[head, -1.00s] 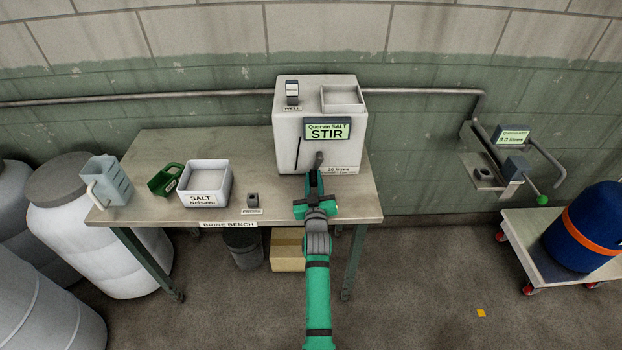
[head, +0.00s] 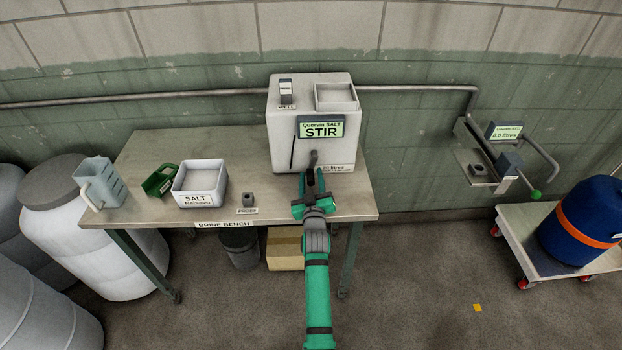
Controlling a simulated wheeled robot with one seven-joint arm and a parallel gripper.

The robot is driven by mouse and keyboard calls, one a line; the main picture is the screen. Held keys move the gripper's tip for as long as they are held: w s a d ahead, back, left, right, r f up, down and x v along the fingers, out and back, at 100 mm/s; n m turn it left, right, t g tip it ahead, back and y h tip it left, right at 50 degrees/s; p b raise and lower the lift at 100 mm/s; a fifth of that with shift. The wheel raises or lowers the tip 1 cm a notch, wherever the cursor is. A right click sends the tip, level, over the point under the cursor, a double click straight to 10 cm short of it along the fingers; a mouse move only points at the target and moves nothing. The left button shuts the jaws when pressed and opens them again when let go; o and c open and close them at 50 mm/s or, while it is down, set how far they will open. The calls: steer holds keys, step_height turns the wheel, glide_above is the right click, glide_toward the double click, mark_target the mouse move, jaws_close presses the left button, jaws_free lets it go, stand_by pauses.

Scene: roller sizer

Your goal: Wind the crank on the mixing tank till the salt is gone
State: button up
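The mixing tank (head: 283,140) is a pale box at the back right of the bench. Its screen (head: 321,128) reads "Quorum SALT STIR". The dark crank (head: 313,157) sticks out low on the tank's front. My green gripper (head: 312,184) is right at the crank, its two fingers spread to either side below the crank's end. I cannot tell whether they are closed on the handle. The inside of the tank and any salt in it are hidden; the open hopper on top (head: 336,94) looks empty.
White drums (head: 95,240) are at left. A trolley with a blue drum (head: 583,222) is at right.

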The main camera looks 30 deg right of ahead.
steer(key=v, duration=1)
steer(key=shift+s+a, duration=0.2)
steer(key=shift+s, duration=0.15)
stand_by(0.3)
